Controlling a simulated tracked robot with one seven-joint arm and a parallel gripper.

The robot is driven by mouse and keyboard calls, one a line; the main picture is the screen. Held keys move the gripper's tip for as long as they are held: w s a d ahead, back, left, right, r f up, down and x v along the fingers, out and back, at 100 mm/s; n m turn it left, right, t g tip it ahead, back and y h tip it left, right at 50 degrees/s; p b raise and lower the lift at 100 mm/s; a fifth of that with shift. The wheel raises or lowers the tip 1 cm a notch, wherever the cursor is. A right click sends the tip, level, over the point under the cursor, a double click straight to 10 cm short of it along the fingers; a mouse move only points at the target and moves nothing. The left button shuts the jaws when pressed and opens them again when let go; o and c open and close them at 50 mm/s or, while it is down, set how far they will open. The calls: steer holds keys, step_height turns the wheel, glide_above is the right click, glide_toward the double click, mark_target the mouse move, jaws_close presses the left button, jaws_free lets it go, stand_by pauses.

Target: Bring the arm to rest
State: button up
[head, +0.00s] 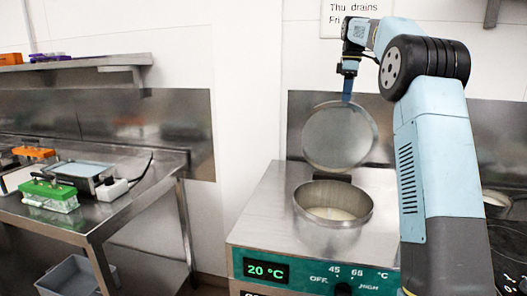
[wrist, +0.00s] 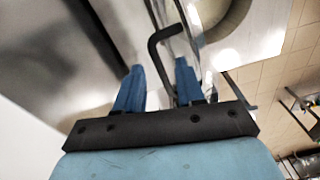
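My arm reaches up from the right side of the head view and bends over at the top. My gripper (head: 347,98) points down there, overlapping the top of a raised round metal lid (head: 335,143). In the wrist view, the two blue fingers of my gripper (wrist: 159,66) stand apart, and nothing appears clamped between them. A dark bent rod (wrist: 163,36) shows between and beyond the fingers. I cannot tell how near it is to them.
Below the lid, an open round vat (head: 318,230) with pale contents sits in a steel machine (head: 262,218) reading 20 °C. At left, a steel table (head: 128,205) holds a green-lidded box (head: 50,194) and a tray. A wall shelf (head: 105,61) hangs above.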

steer(key=s+a+r+m+t, duration=0.1)
steer(key=s+a+m+t, duration=0.15)
steer(key=s, duration=0.85)
steer(key=s+a+r+m+t, duration=0.15)
steer(key=s+a+m, duration=0.25)
steer(key=s, duration=0.7)
steer(key=s+a+f+m, duration=0.1)
steer(key=s+f+m, duration=0.2)
steer(key=s+f, duration=0.6)
steer(key=s+a+f+m+t, duration=0.1)
steer(key=s+f+m, duration=0.2)
steer(key=s+f, duration=0.6)
steer(key=s, duration=0.7)
steer(key=shift+s+t+h, duration=0.25)
steer(key=shift+t+h, duration=0.05)
